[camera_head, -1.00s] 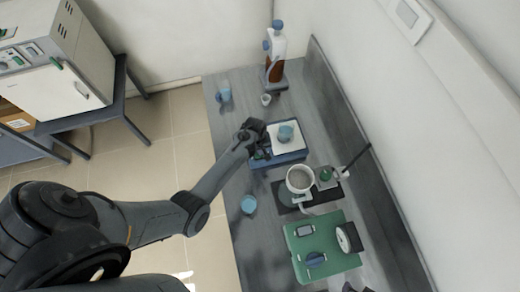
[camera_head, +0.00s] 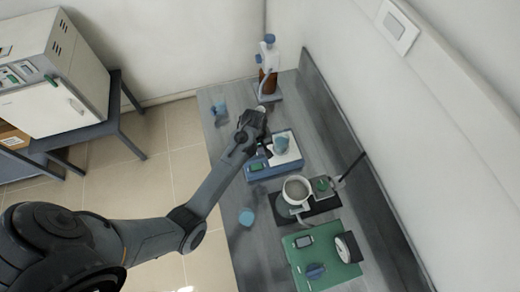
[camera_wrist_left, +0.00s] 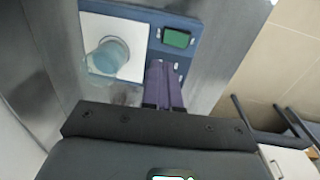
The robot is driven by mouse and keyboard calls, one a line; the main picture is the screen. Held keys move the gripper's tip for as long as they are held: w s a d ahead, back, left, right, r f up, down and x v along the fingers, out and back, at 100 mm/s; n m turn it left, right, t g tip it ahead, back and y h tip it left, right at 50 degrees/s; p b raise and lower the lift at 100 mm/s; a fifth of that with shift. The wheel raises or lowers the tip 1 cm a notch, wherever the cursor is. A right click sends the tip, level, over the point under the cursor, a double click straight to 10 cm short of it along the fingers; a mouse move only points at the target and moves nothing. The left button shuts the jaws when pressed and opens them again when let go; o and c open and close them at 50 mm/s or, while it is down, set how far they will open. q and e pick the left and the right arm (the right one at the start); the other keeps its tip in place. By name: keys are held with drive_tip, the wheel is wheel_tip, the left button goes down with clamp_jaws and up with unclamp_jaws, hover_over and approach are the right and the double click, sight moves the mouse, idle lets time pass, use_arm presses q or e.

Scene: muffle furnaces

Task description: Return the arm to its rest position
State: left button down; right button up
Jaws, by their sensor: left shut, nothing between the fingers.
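My left gripper (camera_head: 256,115) is shut and empty. It hangs over the grey bench, just behind the blue balance (camera_head: 256,173), and my left arm reaches in from the left. The wrist view shows its closed purplish fingers (camera_wrist_left: 163,87) over the near edge of the balance (camera_wrist_left: 196,28). A blue cup (camera_head: 281,146) stands on the white pan of the balance; the cup also shows in the wrist view (camera_wrist_left: 109,55). The fingers are apart from the cup. My right gripper is not in view.
A brown bottle with a blue top (camera_head: 268,66) stands at the bench's far end. A furnace (camera_head: 62,95) stands left on a table.

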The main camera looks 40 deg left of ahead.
use_arm(q)
drive_tip(key=s+f+m+g+y, duration=0.1)
drive_tip(key=s+f, duration=0.3)
drive_tip(key=s, duration=0.6)
drive_tip(key=s+f+m+g, duration=0.1)
drive_tip(key=s+f, duration=0.3)
drive_tip(key=s, duration=0.5)
drive_tip(key=s+d+r+m+t, duration=0.2)
drive_tip(key=s+d+r+m, duration=0.25)
drive_tip(key=s+r, duration=0.3)
drive_tip(key=w+d+r+m+t, duration=0.2)
drive_tip(key=r+m, duration=0.4)
drive_tip(key=r, duration=0.5)
drive_tip(key=shift+w+d+t, duration=0.3)
drive_tip(key=shift+w+d, duration=0.2)
drive_tip(key=shift+m, duration=0.25)
